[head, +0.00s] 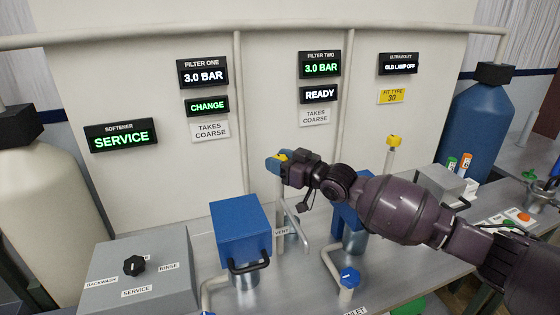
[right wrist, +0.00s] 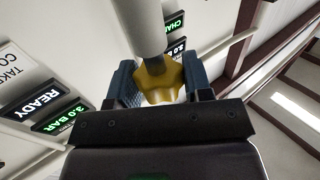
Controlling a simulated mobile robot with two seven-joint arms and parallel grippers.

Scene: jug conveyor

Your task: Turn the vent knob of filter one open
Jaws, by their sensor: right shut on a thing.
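My right gripper (head: 278,160) is shut on a yellow vent knob (head: 283,156) at the top of a pale upright pipe (head: 279,205), just right of the blue filter one housing (head: 240,230). In the right wrist view the yellow knob (right wrist: 158,80) sits between the blue fingers, with the pale pipe (right wrist: 142,25) running out of it. The filter one display (head: 203,74) reads 3.0 BAR, and the sign below it (head: 207,106) reads CHANGE. The knob's turn angle cannot be told. My left gripper is out of view.
A second yellow knob (head: 394,141) tops a pipe behind my right arm, which partly hides the filter two housing (head: 349,216). A blue knob (head: 349,277) stands in front. A grey softener box (head: 138,268) with a black knob is at left.

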